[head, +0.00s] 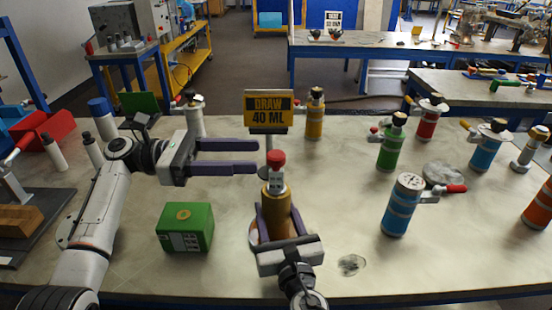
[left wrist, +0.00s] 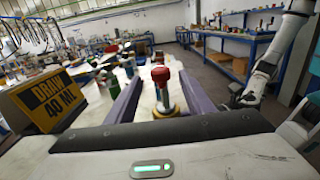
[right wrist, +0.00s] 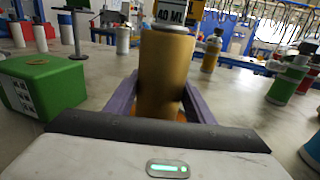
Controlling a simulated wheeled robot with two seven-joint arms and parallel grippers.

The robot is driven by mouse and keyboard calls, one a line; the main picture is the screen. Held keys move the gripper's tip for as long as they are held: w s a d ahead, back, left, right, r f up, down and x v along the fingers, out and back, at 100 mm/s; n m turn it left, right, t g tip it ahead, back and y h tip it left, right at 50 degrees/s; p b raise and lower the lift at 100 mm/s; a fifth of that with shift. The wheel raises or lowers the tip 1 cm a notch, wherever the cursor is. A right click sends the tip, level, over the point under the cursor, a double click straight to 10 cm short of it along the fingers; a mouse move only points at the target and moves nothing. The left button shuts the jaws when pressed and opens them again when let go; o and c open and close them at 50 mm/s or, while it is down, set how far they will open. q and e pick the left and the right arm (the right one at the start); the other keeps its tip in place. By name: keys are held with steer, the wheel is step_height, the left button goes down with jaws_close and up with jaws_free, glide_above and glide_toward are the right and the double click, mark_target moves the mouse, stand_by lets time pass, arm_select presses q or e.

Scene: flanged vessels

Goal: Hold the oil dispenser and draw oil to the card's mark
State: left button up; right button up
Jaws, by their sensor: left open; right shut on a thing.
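The oil dispenser (head: 276,212) is a brass-coloured cylinder with a red knob on top, upright on an orange-brown base on the table. My right gripper (head: 277,222) is shut around its body from the front; the right wrist view shows the brass body (right wrist: 165,75) between the purple fingers. The yellow card (head: 269,110) reads "DRAW 40 ML" and stands on a post behind the dispenser. My left gripper (head: 256,157) is open and empty, left of and slightly above the red knob (head: 276,158). In the left wrist view the knob (left wrist: 160,75) lies ahead, between the finger lines.
A green box (head: 185,228) stands left of the dispenser. A blue vessel (head: 402,205) and a green one (head: 391,145) stand to the right, a yellow one (head: 315,115) behind. The table between the dispenser and the blue vessel is mostly clear.

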arm_select(q)
steer(key=a, duration=0.7)
steer(key=shift+a, duration=0.25)
arm_select(e)
steer(key=o, duration=1.4)
steer(key=shift+o, duration=0.2)
